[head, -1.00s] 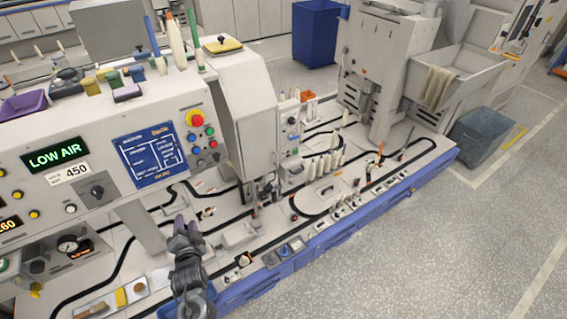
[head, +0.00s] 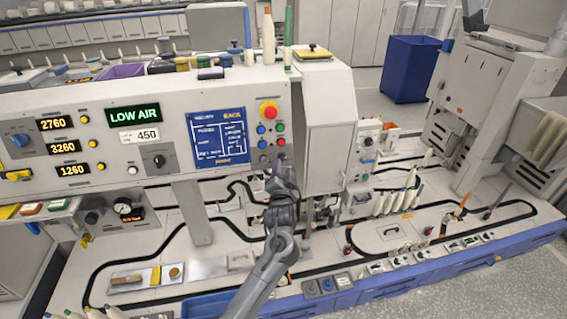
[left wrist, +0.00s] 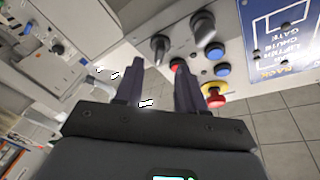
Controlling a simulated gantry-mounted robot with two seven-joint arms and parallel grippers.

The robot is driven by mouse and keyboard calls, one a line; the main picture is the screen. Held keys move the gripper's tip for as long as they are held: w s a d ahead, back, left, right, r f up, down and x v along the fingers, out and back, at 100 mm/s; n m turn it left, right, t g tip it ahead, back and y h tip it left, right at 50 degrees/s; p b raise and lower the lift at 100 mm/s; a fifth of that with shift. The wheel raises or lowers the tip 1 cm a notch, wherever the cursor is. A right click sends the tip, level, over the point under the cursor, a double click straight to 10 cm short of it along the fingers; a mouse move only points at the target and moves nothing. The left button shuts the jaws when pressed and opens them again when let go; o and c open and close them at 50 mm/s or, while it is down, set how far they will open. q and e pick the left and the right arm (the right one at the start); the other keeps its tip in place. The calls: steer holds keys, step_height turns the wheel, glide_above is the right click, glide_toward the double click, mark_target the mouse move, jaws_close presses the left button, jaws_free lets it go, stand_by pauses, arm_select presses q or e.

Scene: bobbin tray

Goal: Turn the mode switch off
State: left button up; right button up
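My left gripper (head: 280,170) is in front of the lower right corner of the machine's control panel, below the coloured buttons. The left wrist view shows its two dark fingers (left wrist: 158,68) apart, with nothing between them. Two dark selector knobs are close ahead of the fingertips there: one (left wrist: 160,48) almost in line with the gap, the other (left wrist: 203,25) to its right. Another black rotary switch (head: 158,160) sits on a grey plate under the 450 label. I cannot read which one is the mode switch. My right gripper is not in view.
A red emergency button with a yellow collar (head: 268,110) and small coloured buttons (head: 281,142) are just above the gripper. A blue diagram plate (head: 218,138) is to their left. The white housing (head: 330,130) stands close on the right. The black-tracked deck (head: 210,265) lies below.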

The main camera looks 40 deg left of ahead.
mark_target(283, 160)
arm_select(q)
steer(key=shift+x, duration=2.55)
jaws_close()
